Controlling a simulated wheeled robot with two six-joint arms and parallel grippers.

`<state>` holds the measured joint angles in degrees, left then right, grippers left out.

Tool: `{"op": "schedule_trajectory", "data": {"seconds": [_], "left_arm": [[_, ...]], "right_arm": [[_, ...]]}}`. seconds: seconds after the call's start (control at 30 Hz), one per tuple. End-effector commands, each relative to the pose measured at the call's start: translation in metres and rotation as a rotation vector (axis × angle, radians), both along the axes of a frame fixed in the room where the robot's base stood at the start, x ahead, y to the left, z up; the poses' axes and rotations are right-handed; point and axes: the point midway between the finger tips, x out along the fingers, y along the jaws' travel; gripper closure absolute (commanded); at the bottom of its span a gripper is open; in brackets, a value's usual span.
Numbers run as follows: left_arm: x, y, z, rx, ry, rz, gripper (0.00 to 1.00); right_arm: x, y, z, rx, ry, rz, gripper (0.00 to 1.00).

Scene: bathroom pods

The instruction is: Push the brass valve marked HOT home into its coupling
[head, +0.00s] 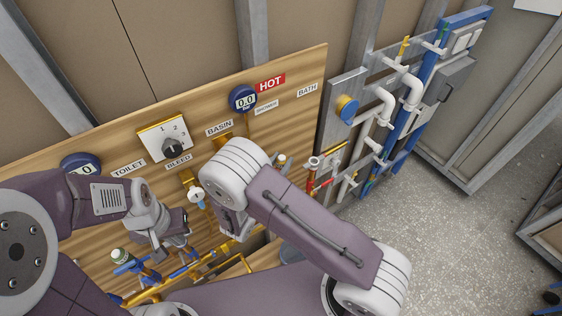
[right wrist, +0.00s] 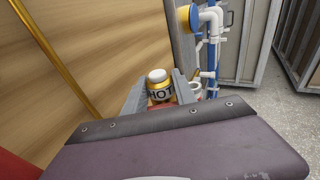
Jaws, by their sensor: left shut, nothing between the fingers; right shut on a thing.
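The brass valve (right wrist: 161,92), with a white cap and a dark HOT marking, sits between the fingers of my right gripper (right wrist: 158,90) in the right wrist view. The gripper is shut on it. In the head view my right forearm and wrist cover most of that gripper, and I cannot make out the valve there. The coupling cannot be picked out for certain, and I cannot tell whether the valve touches it. My left gripper (head: 160,250) is shut and empty, low in front of the wooden panel (head: 292,130), near brass pipes.
A blue-framed rack with white pipes (head: 385,105) stands to the right. The grey floor (head: 440,225) at right is clear.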

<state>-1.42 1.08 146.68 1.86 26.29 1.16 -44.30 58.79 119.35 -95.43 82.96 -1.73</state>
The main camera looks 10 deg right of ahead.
Motion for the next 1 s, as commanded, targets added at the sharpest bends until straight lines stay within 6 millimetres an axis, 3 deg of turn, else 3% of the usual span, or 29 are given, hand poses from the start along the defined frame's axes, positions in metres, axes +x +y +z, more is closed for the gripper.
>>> {"op": "schedule_trajectory", "data": {"seconds": [1.0], "left_arm": [[0.0, 0.0, -0.022, 0.0, 0.0, 0.0, 1.0]], "right_arm": [[0.0, 0.0, -0.025, -0.001, -0.001, 0.0, 1.0]]}}
